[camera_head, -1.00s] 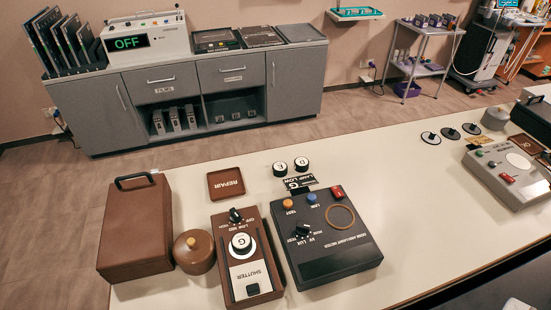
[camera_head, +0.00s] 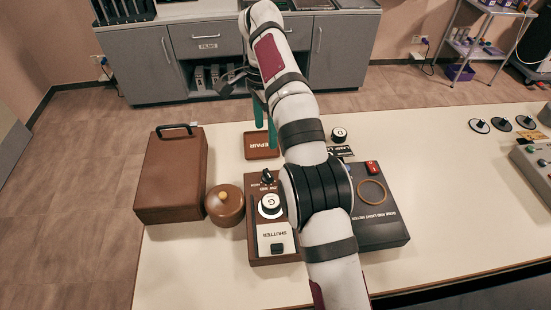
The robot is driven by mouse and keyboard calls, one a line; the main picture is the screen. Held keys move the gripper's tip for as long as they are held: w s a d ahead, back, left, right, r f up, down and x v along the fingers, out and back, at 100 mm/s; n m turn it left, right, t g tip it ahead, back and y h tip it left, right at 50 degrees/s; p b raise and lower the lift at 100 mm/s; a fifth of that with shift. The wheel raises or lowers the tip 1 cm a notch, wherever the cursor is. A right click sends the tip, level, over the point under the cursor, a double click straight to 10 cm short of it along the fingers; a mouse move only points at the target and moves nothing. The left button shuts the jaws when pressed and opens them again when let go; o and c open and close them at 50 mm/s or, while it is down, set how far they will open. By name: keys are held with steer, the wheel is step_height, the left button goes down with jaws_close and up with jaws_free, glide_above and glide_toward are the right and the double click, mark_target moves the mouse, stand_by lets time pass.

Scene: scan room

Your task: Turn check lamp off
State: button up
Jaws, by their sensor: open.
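A brown box marked SHUTTER (camera_head: 256,228) stands on the pale bench, with a white panel and a round cap marked G (camera_head: 270,205). Its black knob (camera_head: 267,177) is at the far end, by small position lettering; its setting is too small to read now. No part in view is plainly labelled check lamp. A card reading LAMP LOW (camera_head: 341,151) lies to the right, partly behind my arm. My gripper (camera_head: 265,136) has green fingers, apart and empty, pointing down over the brown REPAIR tray, just beyond the knob. My arm hides the right edge of the box.
A dark meter (camera_head: 388,228) with a red switch and tan ring stands right of the box, partly hidden by my arm. A brown case (camera_head: 172,180) and round lidded pot (camera_head: 225,205) stand left. The REPAIR tray (camera_head: 259,153) lies beyond.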

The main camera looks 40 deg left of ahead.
mark_target(268, 173)
step_height(268, 173, down, 15)
steer(key=shift+d+r, duration=0.1)
jaws_close()
stand_by(0.4)
